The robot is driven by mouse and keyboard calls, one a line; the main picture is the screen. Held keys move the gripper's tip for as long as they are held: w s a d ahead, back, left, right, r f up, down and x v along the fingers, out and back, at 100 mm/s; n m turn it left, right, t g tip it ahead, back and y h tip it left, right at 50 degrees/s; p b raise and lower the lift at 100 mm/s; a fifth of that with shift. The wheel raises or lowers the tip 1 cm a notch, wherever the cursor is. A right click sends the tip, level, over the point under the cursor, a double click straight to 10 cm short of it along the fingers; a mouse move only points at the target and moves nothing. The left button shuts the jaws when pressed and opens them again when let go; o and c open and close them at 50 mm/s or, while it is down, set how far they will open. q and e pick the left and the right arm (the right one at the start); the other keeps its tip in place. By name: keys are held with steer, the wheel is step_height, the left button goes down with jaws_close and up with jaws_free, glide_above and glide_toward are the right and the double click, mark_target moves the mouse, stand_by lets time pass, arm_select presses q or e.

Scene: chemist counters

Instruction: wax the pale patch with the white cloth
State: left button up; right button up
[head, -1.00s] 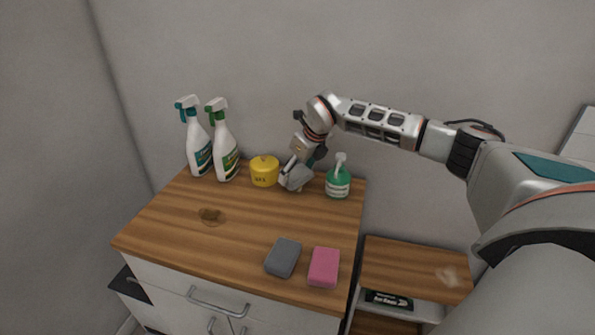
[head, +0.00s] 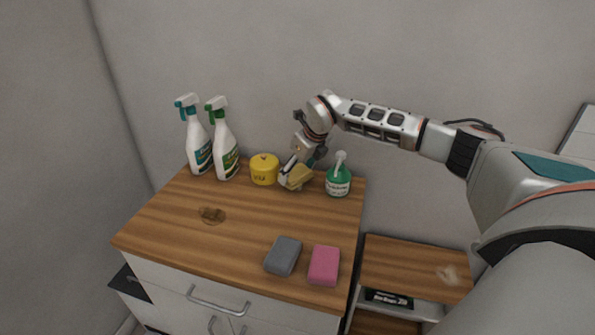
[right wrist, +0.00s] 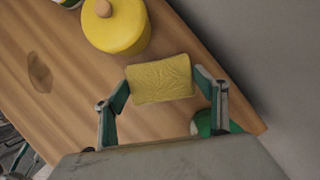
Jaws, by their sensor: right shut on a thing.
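My right gripper (head: 292,172) is shut on the cloth (head: 298,179), between the yellow tin and the green pump bottle at the back of the counter. The cloth now looks yellow, not white. In the right wrist view the gripper (right wrist: 164,92) has one finger on each side of the cloth (right wrist: 160,79), a flat yellow textured pad. The pale patch (head: 448,274) is a light smudge on the lower wooden top at the right, well away from the gripper. The yellow wax tin (head: 264,170) has a knob on top; it also shows in the wrist view (right wrist: 115,30). My left gripper is out of view.
A dark brown stain (head: 212,215) marks the wooden counter (head: 180,235). A grey sponge (head: 283,256) and pink sponge (head: 324,265) lie at its front. Spray bottles (head: 197,150) (head: 224,150) stand back left; the green pump bottle (head: 338,182) stands close right of the gripper.

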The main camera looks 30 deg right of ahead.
mark_target(298, 173)
steer(key=shift+r+p, duration=2)
steer(key=shift+r, duration=1.45)
